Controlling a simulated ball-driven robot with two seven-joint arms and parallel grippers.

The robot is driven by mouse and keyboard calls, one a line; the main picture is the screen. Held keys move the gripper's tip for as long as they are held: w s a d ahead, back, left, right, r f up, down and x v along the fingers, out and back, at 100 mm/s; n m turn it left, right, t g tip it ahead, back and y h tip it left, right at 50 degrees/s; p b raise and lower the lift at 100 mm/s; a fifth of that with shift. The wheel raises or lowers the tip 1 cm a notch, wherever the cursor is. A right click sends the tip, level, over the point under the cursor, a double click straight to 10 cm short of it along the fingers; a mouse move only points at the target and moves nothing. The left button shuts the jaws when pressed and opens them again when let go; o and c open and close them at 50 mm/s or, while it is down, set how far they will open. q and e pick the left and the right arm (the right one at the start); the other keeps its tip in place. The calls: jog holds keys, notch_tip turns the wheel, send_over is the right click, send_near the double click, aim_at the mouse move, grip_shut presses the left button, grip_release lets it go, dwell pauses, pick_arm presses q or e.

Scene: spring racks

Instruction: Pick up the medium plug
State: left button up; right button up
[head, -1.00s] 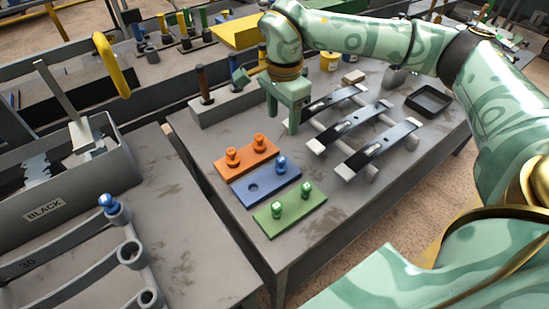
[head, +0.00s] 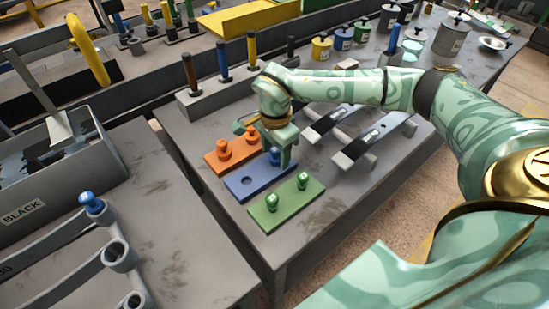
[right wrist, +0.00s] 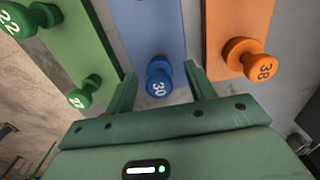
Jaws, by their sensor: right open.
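The blue plug numbered 30 (right wrist: 158,78) stands in the blue plate (head: 246,185), between the green and orange plates; I take it as the medium plug. My right gripper (head: 278,154) is over that plate, pointing down, and partly hides the plug in the head view. In the right wrist view its open fingers (right wrist: 162,74) are on either side of the plug, with gaps showing. The plate's other hole is empty. Another blue plug (head: 92,204) sits in a ring on the left table. My left gripper is not in view.
The green plate (head: 283,212) holds two green plugs and the orange plate (head: 214,164) holds orange plugs, close on both sides. Steel strips on a rack (head: 356,148) lie to the right. A block with upright handles (head: 215,97) stands behind.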

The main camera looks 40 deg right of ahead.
jog(key=shift+r, duration=0.1)
jog(key=c, duration=0.9)
jog(key=shift+c, duration=0.2)
